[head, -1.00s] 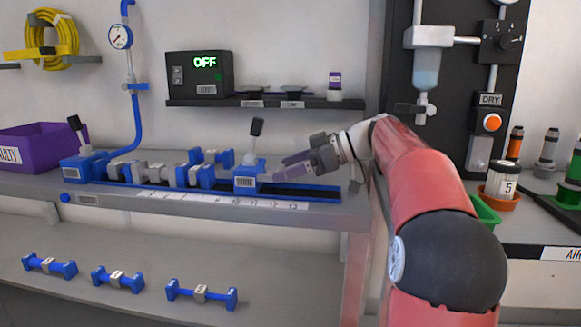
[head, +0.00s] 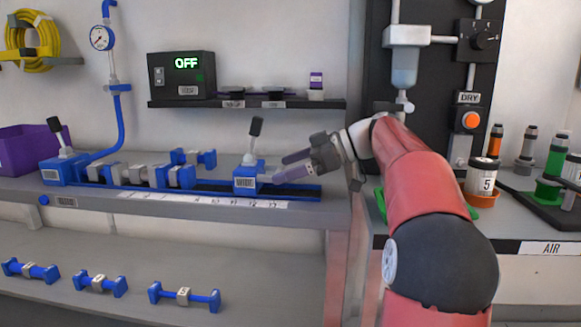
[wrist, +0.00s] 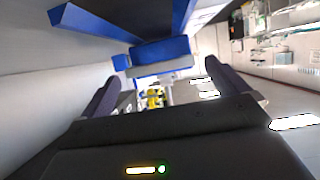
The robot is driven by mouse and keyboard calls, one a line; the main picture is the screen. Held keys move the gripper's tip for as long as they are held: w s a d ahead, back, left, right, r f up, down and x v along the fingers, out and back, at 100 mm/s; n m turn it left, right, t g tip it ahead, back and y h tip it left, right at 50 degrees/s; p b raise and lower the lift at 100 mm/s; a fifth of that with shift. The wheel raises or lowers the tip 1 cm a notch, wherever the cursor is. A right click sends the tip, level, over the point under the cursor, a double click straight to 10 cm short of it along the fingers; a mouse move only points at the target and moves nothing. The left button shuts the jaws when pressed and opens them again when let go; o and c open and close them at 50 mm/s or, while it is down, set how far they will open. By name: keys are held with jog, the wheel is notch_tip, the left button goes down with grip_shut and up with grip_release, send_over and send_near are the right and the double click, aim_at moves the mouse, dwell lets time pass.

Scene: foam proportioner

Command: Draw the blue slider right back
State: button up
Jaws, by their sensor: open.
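The blue slider (head: 246,181) sits on the dark rail (head: 292,191) toward its right part, with a black-knobbed lever standing up from it and a label on its front. My gripper (head: 283,167) is just right of the slider, pointing left at it, with its fingers apart and nothing between them. In the wrist view the gripper (wrist: 155,85) shows both dark fingers wide apart, and a blue and grey block (wrist: 160,58) lies ahead between and beyond them. I cannot tell whether a fingertip touches the slider.
Left of the slider, blue and grey fittings (head: 150,173) line the rail up to a blue lever block (head: 62,167). A shelf (head: 240,103) hangs above. Several blue spools (head: 184,296) lie on the lower shelf. The rail's right end is clear.

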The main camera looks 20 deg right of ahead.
jog(key=v, duration=0.5)
jog(key=s+d, duration=0.2)
jog(key=d, duration=0.1)
jog(key=s+d, duration=0.2)
jog(key=d, duration=0.2)
jog(key=s+d, duration=0.2)
jog(key=d, duration=0.1)
jog(key=shift+d, duration=0.2)
